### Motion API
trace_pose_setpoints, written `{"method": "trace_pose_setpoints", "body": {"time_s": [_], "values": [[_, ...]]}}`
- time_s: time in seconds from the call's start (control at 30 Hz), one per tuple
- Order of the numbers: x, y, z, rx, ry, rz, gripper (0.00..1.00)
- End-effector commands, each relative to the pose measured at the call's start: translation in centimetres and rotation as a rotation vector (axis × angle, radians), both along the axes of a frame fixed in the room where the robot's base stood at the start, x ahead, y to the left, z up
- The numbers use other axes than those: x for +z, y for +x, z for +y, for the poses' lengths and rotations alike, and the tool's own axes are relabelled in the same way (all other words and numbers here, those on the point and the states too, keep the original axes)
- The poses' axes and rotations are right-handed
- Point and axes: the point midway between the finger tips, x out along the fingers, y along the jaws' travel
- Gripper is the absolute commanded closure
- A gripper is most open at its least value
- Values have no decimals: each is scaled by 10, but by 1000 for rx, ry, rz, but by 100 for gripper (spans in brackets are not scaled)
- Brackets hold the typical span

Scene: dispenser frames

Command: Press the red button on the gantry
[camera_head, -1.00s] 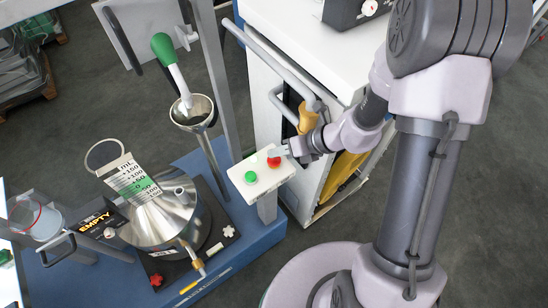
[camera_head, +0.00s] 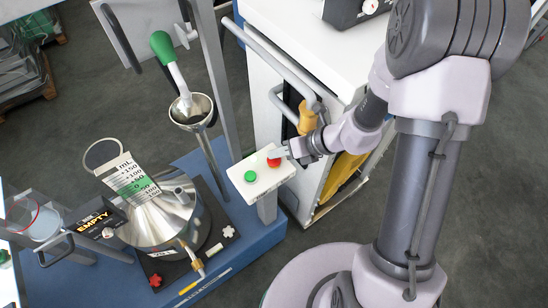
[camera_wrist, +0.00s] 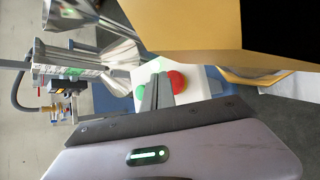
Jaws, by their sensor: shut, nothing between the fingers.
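The red button (camera_head: 273,161) sits on the right part of a white control box, beside a green button (camera_head: 250,176). The box (camera_head: 262,187) stands on a post at the edge of the blue base. My gripper (camera_head: 279,153) is shut and empty, its tip at the red button and partly covering it. I cannot tell whether it touches. In the wrist view the shut fingers (camera_wrist: 158,92) point at the box, with the red button (camera_wrist: 178,81) just right of the tips and the green button (camera_wrist: 140,92) to the left.
A steel vessel (camera_head: 165,222) with a scale card stands on the blue base (camera_head: 236,243). A funnel (camera_head: 190,115) with a green-handled tool is behind the box. A white cabinet (camera_head: 263,95) with grey rails stands close behind my gripper.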

Motion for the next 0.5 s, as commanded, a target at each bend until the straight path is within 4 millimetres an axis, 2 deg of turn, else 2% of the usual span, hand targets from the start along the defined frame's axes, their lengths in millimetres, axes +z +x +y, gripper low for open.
{"method": "trace_pose_setpoints", "body": {"time_s": [0.5], "values": [[-5,0,0,0,0,0,100]]}}
